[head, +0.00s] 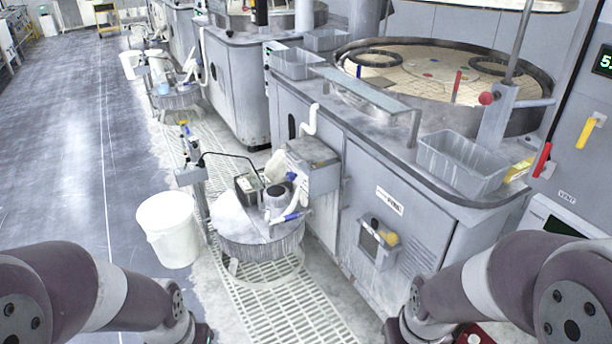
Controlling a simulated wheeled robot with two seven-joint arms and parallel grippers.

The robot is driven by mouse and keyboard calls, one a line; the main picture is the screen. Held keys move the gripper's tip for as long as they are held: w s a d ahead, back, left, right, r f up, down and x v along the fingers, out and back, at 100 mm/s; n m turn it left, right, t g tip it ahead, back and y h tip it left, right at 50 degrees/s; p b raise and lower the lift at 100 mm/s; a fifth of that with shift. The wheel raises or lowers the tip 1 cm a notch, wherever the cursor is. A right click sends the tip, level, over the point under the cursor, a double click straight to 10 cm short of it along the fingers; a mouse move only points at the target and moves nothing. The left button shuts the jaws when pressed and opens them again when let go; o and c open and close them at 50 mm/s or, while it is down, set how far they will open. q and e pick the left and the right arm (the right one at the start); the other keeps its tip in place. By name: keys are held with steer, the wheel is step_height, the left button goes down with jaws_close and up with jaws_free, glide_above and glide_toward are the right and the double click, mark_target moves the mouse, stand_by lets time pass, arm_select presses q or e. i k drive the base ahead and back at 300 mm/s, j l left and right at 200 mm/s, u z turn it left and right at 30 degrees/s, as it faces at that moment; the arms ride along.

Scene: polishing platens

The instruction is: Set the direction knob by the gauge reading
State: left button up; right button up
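A dark display with green digits (604,62) is at the right edge, cut off; only a "5" and a point can be read. No part is clearly marked as the direction knob. A yellow knob-like part (390,239) sits on a small grey box on the cabinet front. A red ball knob (486,98) is on the post by the platen. My two arms enter at the lower left and lower right; both grippers are below the picture.
The round platen (430,62) lies on the grey cabinet (375,187). A grey bin (462,160) stands at its front corner. A white bucket (168,228) and a round drum stand (262,236) with hoses are on the floor. The left aisle (60,150) is clear.

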mark_target(289, 176)
steer(key=u, duration=1.85)
steer(key=k+u, duration=0.1)
steer(key=u, duration=1.75)
steer(key=k+u, duration=0.1)
steer(key=u, duration=1.1)
steer(key=z, duration=4.8)
steer(key=i+j+z, duration=0.1)
steer(key=i+j, duration=0.15)
steer(key=i, duration=0.25)
steer(key=i+j, duration=0.25)
steer(key=i, duration=0.25)
steer(key=i+j+z, duration=0.15)
steer(key=i+j, duration=0.15)
steer(key=i, duration=0.15)
